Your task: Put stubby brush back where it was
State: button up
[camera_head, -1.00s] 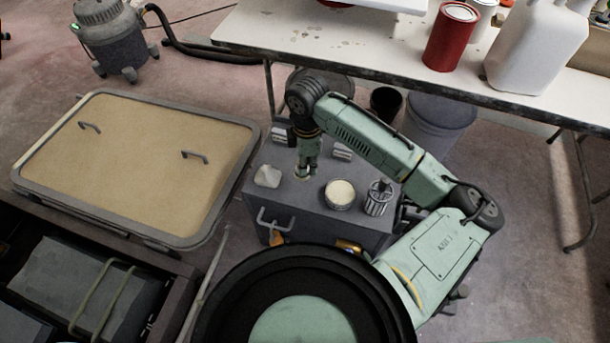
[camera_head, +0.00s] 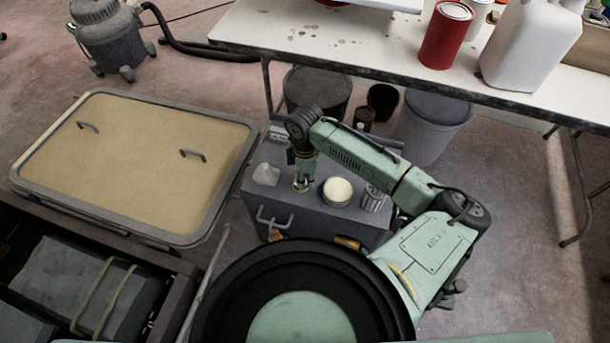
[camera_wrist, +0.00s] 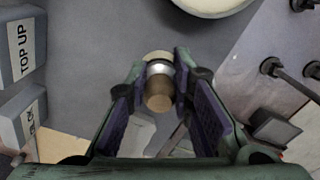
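The stubby brush (camera_wrist: 158,90) stands upright between my fingers in the wrist view. Its brown wooden handle end faces the camera, and a silver ferrule and pale bristles are beyond it. My gripper (camera_wrist: 161,66) has one finger on each side of the brush, with the tips close beside the ferrule. Whether the tips press on it I cannot tell. In the head view my gripper (camera_head: 301,184) points down at the top of the grey cabinet (camera_head: 312,212). The brush is hard to make out there.
On the cabinet, a pale block (camera_head: 266,174) stands left of my gripper; a round cream-topped tin (camera_head: 337,190) and a metal holder (camera_head: 373,198) stand right. The wrist view shows a box marked TOP UP (camera_wrist: 22,50). A white table (camera_head: 370,50) is behind.

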jog(key=o, duration=0.4)
